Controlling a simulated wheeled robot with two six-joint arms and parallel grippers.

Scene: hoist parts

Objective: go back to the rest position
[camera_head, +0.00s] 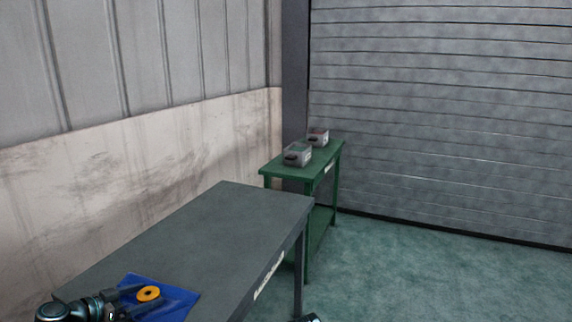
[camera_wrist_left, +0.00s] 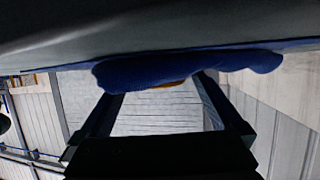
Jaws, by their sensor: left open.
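My left gripper (camera_head: 150,296) comes in low at the left of the head view, over the near end of the grey table. Its jaws are open, with a yellow-orange ring (camera_head: 148,293) showing between the fingers. The ring is over a blue cloth-like piece (camera_head: 142,279) on the table. In the left wrist view, two dark fingers (camera_wrist_left: 160,92) stand apart. The blue piece (camera_wrist_left: 180,68) bulges across their tips, and a sliver of the orange ring (camera_wrist_left: 168,85) shows below it. I cannot tell whether the fingers touch either. My right gripper is not recognisable in view.
The grey table (camera_head: 215,220) is bare beyond the blue piece. A green table (camera_head: 318,160) behind it carries two grey bins (camera_head: 297,154) (camera_head: 318,137). A shutter (camera_head: 440,120) and a wall (camera_head: 130,160) close the back and left. Green floor (camera_head: 420,270) is clear at right.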

